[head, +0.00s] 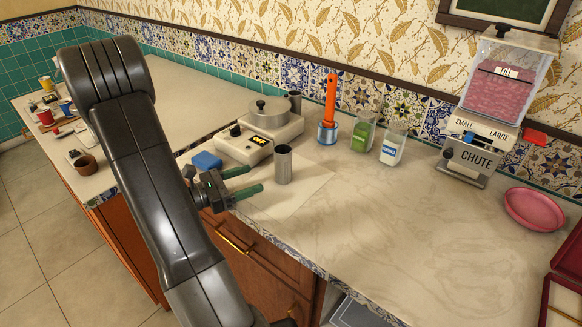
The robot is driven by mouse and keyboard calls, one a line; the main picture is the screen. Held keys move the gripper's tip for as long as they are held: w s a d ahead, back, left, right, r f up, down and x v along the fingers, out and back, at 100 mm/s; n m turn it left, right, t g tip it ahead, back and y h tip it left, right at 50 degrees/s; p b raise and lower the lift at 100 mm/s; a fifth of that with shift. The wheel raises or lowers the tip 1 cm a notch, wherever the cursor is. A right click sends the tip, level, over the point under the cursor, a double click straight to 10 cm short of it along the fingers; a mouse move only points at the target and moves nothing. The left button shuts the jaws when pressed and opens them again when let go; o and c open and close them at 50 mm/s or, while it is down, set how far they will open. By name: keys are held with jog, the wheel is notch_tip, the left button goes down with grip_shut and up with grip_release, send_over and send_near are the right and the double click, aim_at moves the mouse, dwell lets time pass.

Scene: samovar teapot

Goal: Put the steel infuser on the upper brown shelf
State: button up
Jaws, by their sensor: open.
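A steel cylinder (283,166), which looks like the steel infuser, stands upright on a pale sheet (307,189) on the counter. My gripper (254,181) is open, with its two green-tipped fingers pointing right toward the cylinder. The fingertips are close to its left side, and nothing shows between them. I cannot tell whether they touch it. I see no upper brown shelf in this view.
A scale-like device (238,147) with a round steel top stands behind the cylinder, with a blue sponge (206,161) to its left. An orange-handled tool (330,100), jars and a chute dispenser (490,105) line the wall. The right counter is clear up to a pink bowl (534,208).

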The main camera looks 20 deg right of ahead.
aim_at(290, 164)
jog(key=d, duration=0.5)
jog(key=w+d, duration=0.1)
jog(key=d, duration=0.2)
jog(key=shift+w+d+p, duration=0.1)
jog(key=shift+d+p, duration=0.05)
jog(key=shift+p, duration=0.15)
jog(key=shift+w+d+r+p, duration=0.1)
jog(key=shift+w+d+p, duration=0.05)
jog(key=shift+d, duration=0.7)
jog(key=shift+w+d+r+p, duration=0.1)
jog(key=shift+d+p, duration=0.05)
jog(key=shift+d, duration=0.75)
jog(key=shift+w+d+p, duration=0.15)
jog(key=shift+d, duration=0.7)
jog(key=shift+c, duration=0.3)
jog(key=c, duration=1.1)
jog(key=shift+o, duration=0.2)
